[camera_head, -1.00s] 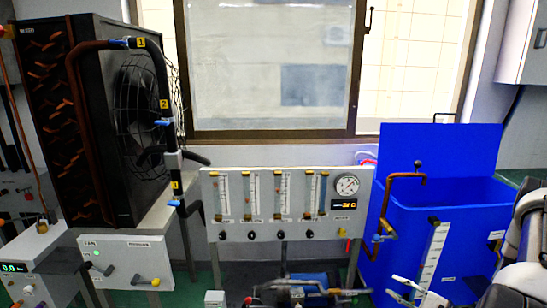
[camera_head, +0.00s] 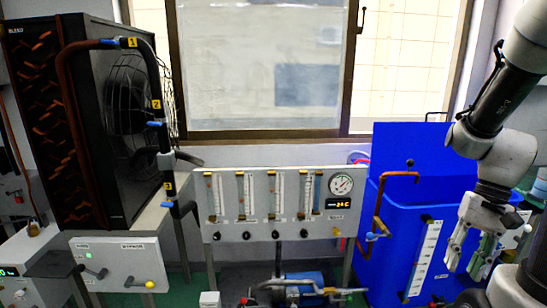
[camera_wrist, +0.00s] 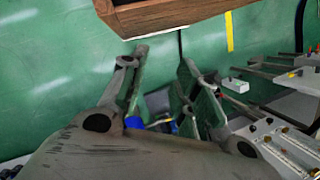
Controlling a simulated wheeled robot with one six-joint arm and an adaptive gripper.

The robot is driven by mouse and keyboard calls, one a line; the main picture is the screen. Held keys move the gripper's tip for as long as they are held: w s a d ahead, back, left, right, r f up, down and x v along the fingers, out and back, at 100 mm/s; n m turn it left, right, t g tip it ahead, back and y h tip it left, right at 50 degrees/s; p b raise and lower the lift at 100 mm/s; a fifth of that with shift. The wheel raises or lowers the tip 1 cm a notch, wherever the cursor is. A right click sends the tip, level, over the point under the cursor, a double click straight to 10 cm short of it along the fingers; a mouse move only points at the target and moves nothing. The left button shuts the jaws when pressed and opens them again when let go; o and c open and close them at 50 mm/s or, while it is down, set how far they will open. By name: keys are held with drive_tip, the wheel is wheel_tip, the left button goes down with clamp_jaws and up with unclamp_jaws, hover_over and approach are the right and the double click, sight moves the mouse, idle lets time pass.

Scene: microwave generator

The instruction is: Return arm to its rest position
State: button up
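My gripper (camera_head: 466,268) hangs at the right of the head view, fingers pointing down, in front of the right part of the blue tank (camera_head: 395,240). Its two fingers are spread with a gap between them, and nothing is held. In the wrist view my gripper (camera_wrist: 163,60) also shows two separated fingers with the green floor (camera_wrist: 80,65) beyond them. My grey arm comes down from the upper right of the head view, bent at the elbow.
A flowmeter panel (camera_head: 293,230) with a round gauge (camera_head: 341,184) stands left of the tank. A large fan unit (camera_head: 125,120) is at the left, above a panel with levers (camera_head: 120,262). A brown wooden object (camera_wrist: 165,15) tops the wrist view.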

drive_tip(key=s+a+r+n+t+h, duration=0.1)
drive_tip(key=a+r+n+t, duration=0.1)
drive_tip(key=r, duration=0.5)
drive_tip(key=a+r+n+t+h, duration=0.2)
drive_tip(key=r+n+t, duration=0.1)
drive_tip(key=r, duration=0.4)
drive_tip(key=shift+s+a+n+t, duration=0.25)
drive_tip(key=shift+s+n+t, duration=0.1)
drive_tip(key=shift+t, duration=0.45)
